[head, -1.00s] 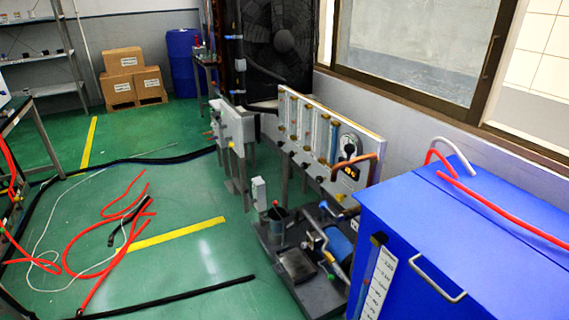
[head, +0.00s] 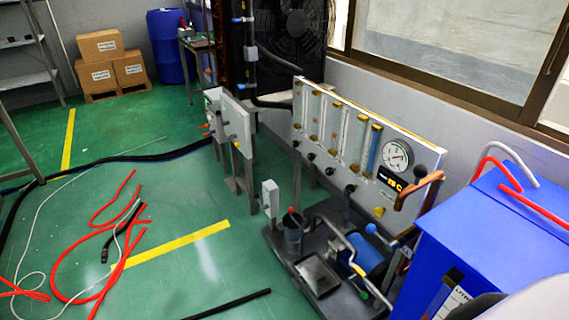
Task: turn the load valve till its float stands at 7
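A white panel (head: 420,158) stands at centre right and carries several upright clear flow tubes with brass-coloured ends, such as one tube (head: 334,122). Dark valve knobs, such as one knob (head: 329,171), sit in a row below the tubes. Which knob is the load valve cannot be told at this size. The floats and scale numbers are too small to read. A round white gauge (head: 397,155) is at the panel's right end. Neither gripper is in view.
A blue cabinet (head: 480,235) with red and white hoses stands at right, near the panel. A dark skid (head: 345,300) with pipes and a blue cylinder (head: 365,252) sits before the panel. Red hoses (head: 60,255) lie on the green floor. Open floor (head: 190,275) lies left of the skid.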

